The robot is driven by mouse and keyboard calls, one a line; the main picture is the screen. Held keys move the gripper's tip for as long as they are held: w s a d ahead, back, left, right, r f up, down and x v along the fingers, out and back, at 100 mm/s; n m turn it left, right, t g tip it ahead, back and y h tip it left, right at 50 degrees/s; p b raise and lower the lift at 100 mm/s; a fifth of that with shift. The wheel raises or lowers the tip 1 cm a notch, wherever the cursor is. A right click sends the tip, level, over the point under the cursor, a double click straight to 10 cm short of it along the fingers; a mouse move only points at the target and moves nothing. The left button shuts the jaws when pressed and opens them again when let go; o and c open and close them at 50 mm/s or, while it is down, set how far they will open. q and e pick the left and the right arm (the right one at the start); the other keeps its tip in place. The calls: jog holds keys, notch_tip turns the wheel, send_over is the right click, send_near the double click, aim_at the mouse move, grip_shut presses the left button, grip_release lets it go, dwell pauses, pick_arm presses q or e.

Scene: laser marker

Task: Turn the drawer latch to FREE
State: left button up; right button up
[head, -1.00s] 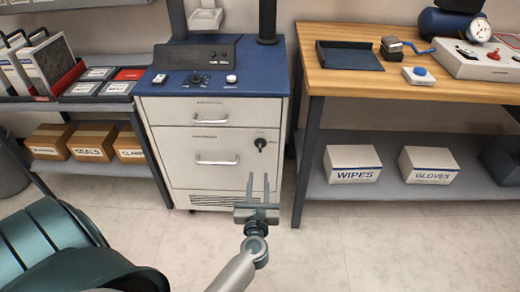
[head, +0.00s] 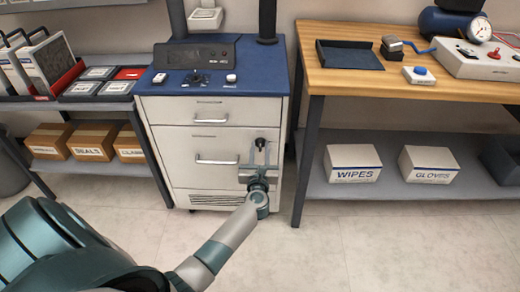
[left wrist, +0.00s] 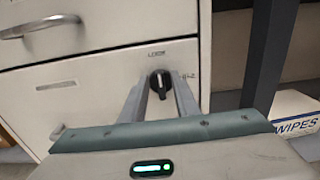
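The drawer latch (head: 260,142) is a small black knob on the lower drawer front of the white cabinet (head: 213,140). In the left wrist view the latch (left wrist: 160,84) stands upright, its light mark lined up towards the word LOCK above it. A second label right of it is too small to read. My left gripper (head: 260,150) is in front of the latch, pointing at it. In the left wrist view its open fingers (left wrist: 160,92) stand on either side of the knob; I cannot tell whether they touch it. My right gripper is not in view.
The lower drawer's bar handle (head: 217,160) is left of the latch. The workbench leg (head: 307,160) stands to the right, with the WIPES box (head: 352,164) on the low shelf. The floor in front of the cabinet is clear.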

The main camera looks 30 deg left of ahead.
pick_arm(q)
grip_shut()
